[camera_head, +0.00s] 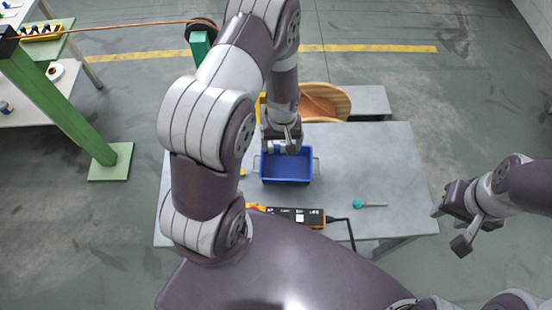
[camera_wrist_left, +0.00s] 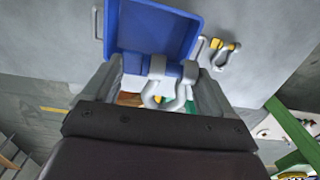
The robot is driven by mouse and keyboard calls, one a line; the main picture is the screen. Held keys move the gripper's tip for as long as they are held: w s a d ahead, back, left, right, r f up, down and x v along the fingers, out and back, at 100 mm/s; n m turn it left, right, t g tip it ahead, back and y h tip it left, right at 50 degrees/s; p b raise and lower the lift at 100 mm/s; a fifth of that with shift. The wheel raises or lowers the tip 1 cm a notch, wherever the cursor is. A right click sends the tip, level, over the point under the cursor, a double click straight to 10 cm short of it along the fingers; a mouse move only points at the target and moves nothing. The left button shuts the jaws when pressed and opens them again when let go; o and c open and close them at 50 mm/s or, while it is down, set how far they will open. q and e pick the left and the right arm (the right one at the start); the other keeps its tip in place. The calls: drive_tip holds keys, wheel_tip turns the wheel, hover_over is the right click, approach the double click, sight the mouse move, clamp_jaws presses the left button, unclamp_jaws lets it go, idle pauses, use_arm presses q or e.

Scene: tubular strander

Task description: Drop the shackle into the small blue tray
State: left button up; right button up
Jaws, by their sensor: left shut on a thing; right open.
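The small blue tray (camera_head: 288,180) sits on the grey table in the head view, with a metal loop handle at each side. It also shows at the top of the left wrist view (camera_wrist_left: 150,28). My left gripper (camera_head: 281,146) is above the tray's far edge. In the left wrist view it is shut on a grey metal shackle (camera_wrist_left: 154,88), whose bow hangs between the fingers. The tray lies behind the shackle there; the exact height gap cannot be told. My right gripper (camera_head: 453,222) is open and empty, off the table's right side.
Another shackle with a yellow part (camera_wrist_left: 223,52) lies beside the tray in the left wrist view. An orange-and-black device (camera_head: 297,216) with a black cable and a teal-handled tool (camera_head: 367,204) lie on the table (camera_head: 395,165). A wooden spool (camera_head: 330,98) stands behind. The table's right part is clear.

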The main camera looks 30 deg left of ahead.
use_arm(q)
drive_tip(key=f+b, duration=0.2)
drive_tip(key=f, duration=0.1)
drive_tip(key=f+b, duration=0.2)
drive_tip(key=shift+d+f, duration=0.15)
drive_tip(key=shift+d, duration=0.1)
drive_tip(key=o, duration=1.3)
drive_tip(key=shift+s+d, duration=0.1)
drive_tip(key=shift+d, duration=0.05)
drive_tip(key=shift+c, duration=0.2)
wheel_tip(320, 180, up, 12)
drive_tip(key=b, duration=0.2)
drive_tip(key=shift+f+b, duration=0.1)
drive_tip(key=shift+b, duration=0.3)
drive_tip(key=shift+r, duration=0.5)
